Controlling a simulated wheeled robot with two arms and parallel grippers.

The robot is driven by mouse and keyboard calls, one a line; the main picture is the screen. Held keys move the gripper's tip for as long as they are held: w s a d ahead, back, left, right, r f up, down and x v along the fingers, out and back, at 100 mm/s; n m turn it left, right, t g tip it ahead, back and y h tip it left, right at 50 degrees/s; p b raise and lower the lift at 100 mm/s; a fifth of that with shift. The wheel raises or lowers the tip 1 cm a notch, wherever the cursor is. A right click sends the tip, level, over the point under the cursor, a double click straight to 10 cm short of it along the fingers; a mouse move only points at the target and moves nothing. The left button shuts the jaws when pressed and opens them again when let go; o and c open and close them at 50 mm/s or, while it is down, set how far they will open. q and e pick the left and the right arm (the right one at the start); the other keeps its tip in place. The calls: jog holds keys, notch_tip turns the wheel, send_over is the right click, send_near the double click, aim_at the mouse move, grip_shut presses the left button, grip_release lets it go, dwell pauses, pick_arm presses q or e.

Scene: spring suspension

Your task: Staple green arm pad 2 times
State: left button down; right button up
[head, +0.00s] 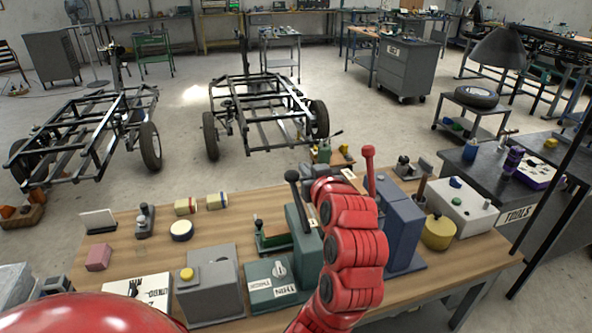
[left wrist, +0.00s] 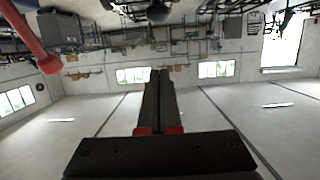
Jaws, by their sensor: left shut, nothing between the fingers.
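A green lever machine (head: 304,243) with a black-knobbed lever (head: 298,198) stands on the wooden workbench (head: 145,250). A low green piece (head: 274,241) sits at its left side; I cannot tell whether this is the green arm pad. A blue machine (head: 402,225) with a red-knobbed lever (head: 368,170) stands to the right. My red left arm reaches up between the two machines and hides part of both. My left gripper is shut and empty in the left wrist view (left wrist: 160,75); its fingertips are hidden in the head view. My right gripper is out of view.
A green box (head: 272,283) and a grey box with a yellow button (head: 210,285) stand along the front of the bench. A yellow round container (head: 438,232) and a white box (head: 462,207) are at right. Bare wood shows at left among small parts.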

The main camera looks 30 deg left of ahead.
pick_arm(q)
jog(key=p, duration=0.3)
send_over(295, 186)
notch_tip(295, 186, down, 2)
jog(key=shift+a+f, duration=0.1)
notch_tip(295, 186, down, 3)
jog(key=shift+r+p, duration=0.2)
jog(key=shift+p, duration=0.3)
jog(key=shift+f, duration=0.85)
